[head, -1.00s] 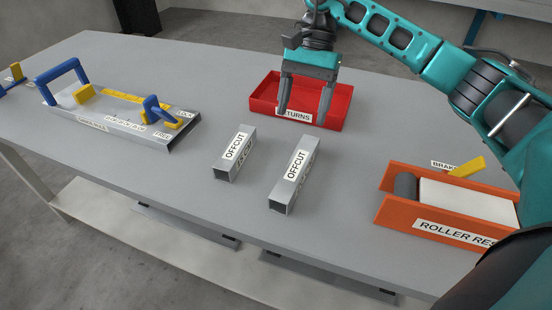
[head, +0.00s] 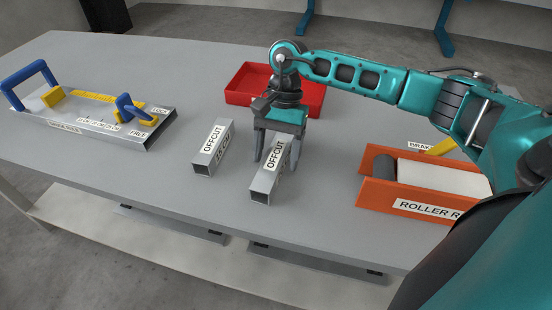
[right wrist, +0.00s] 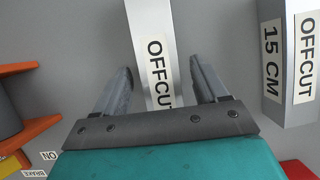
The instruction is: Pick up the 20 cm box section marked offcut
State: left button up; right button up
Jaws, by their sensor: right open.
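Two grey square box sections marked OFFCUT lie side by side on the bench. The right-hand, longer-looking box section (head: 264,184) has its length marking hidden; it also shows in the right wrist view (right wrist: 150,25). The other box section (head: 206,157) is marked 15 CM, and it shows at the right of the right wrist view (right wrist: 286,90). My right gripper (head: 276,164) is open, pointing down over the longer section, with one finger on each side of it. In the right wrist view gaps show beside it. My left gripper is out of view.
A red tray (head: 240,98) stands behind the gripper. An orange roller rest (head: 375,195) with a yellow brake lever is at the right. A metal jig (head: 85,132) with blue handles and a LOCK/FREE marking is at the left. The bench front is clear.

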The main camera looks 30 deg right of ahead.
jog(key=shift+f, duration=0.15)
jog(key=c, duration=1.2)
